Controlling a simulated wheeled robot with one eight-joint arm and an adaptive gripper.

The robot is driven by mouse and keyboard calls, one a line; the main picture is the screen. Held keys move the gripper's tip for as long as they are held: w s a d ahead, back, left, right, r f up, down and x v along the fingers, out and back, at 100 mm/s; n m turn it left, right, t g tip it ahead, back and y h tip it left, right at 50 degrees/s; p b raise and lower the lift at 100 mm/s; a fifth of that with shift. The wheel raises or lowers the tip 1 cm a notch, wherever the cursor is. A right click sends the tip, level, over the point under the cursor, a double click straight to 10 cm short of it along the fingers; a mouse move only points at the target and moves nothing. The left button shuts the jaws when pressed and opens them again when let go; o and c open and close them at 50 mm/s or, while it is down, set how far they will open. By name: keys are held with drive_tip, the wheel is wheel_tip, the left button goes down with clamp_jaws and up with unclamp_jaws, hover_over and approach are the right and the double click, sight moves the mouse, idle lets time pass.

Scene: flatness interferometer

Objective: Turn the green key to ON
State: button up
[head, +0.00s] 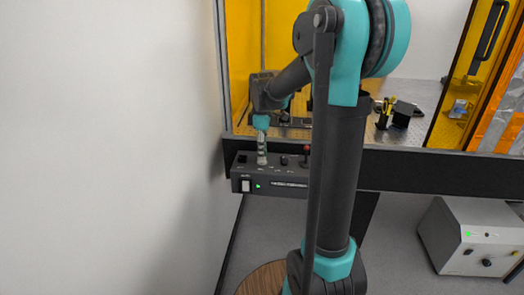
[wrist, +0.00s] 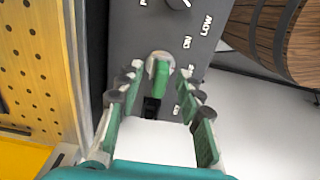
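The green key (wrist: 160,80) sits in a round silver lock on the dark control panel (wrist: 130,30). In the wrist view its grip runs roughly up and down. The printed word ON is at its upper right, and another label below is partly hidden by a finger. My gripper (wrist: 158,78) is open, with one finger on each side of the key and gaps between. In the head view my gripper (head: 262,158) points down onto the left part of the control box (head: 240,170); the key cannot be made out there.
A dark knob (wrist: 178,3) is above the key, near the word LOW. In the head view a red-topped lever (head: 307,149) stands right of my gripper. Amber enclosure panels (head: 238,50) rise behind the box. A round wooden-sided object (wrist: 275,35) is beyond the panel.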

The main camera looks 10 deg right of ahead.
clamp_jaws()
drive_tip(key=shift+n, duration=1.2)
drive_tip(key=shift+n, duration=1.2)
drive_tip(key=shift+f, duration=0.1)
drive_tip(key=shift+n, duration=1.2)
